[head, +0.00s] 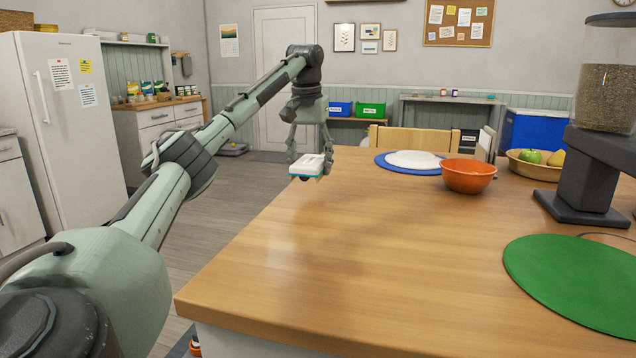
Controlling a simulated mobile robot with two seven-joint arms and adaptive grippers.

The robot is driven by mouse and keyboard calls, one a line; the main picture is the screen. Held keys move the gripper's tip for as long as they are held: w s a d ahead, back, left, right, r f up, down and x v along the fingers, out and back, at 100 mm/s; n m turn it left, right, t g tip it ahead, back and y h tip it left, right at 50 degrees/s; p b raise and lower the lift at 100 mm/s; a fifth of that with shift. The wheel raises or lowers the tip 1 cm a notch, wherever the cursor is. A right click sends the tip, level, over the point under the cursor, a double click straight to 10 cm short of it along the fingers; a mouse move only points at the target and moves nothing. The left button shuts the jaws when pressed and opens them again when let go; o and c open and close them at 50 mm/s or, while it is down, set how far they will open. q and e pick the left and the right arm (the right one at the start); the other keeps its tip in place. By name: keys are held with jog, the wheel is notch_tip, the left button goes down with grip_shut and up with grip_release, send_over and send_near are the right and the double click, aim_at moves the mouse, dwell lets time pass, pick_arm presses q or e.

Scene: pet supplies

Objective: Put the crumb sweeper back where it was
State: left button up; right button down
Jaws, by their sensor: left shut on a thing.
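The crumb sweeper (308,166) is a small white block with a blue lower edge. My left gripper (310,154) points down and is shut on it, near the far left edge of the wooden table (350,260). The sweeper appears held above or just beside that edge; I cannot tell whether it touches the table. My right gripper is not in view.
On the table are a blue mat (391,165) with a white item (413,159), an orange bowl (468,176), a fruit bowl (525,170), a green mat (578,280) and a dark dispenser (590,175). The table's middle and front are clear. A chair (415,139) stands behind.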

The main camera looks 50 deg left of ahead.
aim_at(318, 195)
pick_arm(q)
jog(key=shift+w+d+f, duration=0.2)
jog(key=shift+w+f, duration=0.45)
jog(key=shift+w, duration=0.3)
notch_tip(318, 195, down, 3)
jog(key=shift+f, duration=0.4)
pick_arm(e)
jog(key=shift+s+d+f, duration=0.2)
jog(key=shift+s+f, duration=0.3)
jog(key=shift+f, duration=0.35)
pick_arm(q)
jog(key=shift+f, duration=0.15)
jog(key=o, duration=1.1)
